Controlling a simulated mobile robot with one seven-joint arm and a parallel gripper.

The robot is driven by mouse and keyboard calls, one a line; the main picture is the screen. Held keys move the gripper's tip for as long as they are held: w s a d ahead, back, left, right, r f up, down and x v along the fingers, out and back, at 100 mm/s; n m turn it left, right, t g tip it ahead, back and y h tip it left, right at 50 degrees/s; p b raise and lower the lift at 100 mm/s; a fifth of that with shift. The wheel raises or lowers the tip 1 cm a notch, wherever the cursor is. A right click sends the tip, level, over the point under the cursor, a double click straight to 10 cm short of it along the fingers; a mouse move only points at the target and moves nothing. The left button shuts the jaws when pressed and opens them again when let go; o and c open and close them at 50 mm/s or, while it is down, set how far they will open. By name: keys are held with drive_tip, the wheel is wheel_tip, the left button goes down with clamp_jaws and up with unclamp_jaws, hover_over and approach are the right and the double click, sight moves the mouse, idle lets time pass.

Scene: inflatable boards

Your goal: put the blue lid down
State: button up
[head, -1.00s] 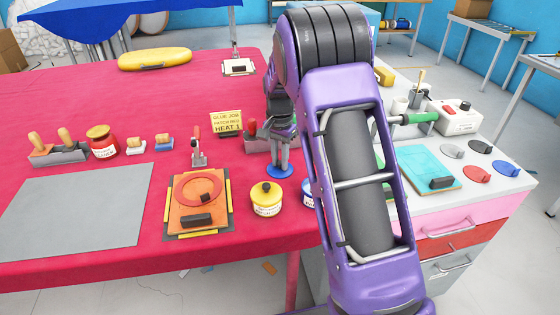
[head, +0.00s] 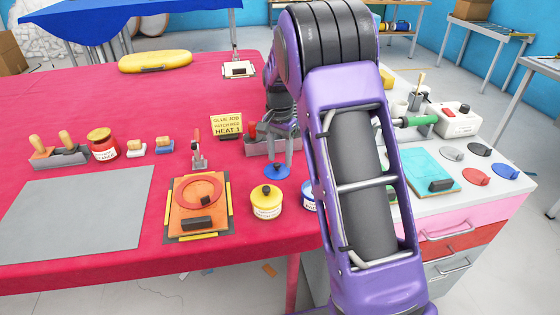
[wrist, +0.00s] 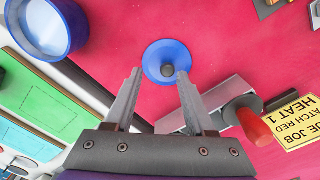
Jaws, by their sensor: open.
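The blue lid (head: 277,171) lies knob up on the red tabletop, behind and right of the yellow-lidded jar. In the wrist view it shows as a blue disc (wrist: 155,55) with a dark knob. My gripper (head: 279,153) is open and empty just above the lid. In the wrist view its fingers (wrist: 159,78) are spread apart, clear of the knob. An open blue-rimmed jar (wrist: 72,14) stands left of the lid in the wrist view; in the head view my arm partly hides it (head: 307,196).
The yellow-lidded jar (head: 266,202) and the orange board with a red ring (head: 181,209) are close by. Behind the lid are a grey tray (head: 262,147) and a yellow sign (head: 227,124). A white-topped cabinet (head: 478,198) is at right. Open red tabletop (head: 120,95) lies at back left.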

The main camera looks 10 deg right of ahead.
sight(280, 166)
wheel_tip(280, 166, up, 9)
drive_tip(key=p, duration=0.1)
drive_tip(key=shift+r, duration=0.2)
drive_tip(key=shift+r, duration=0.1)
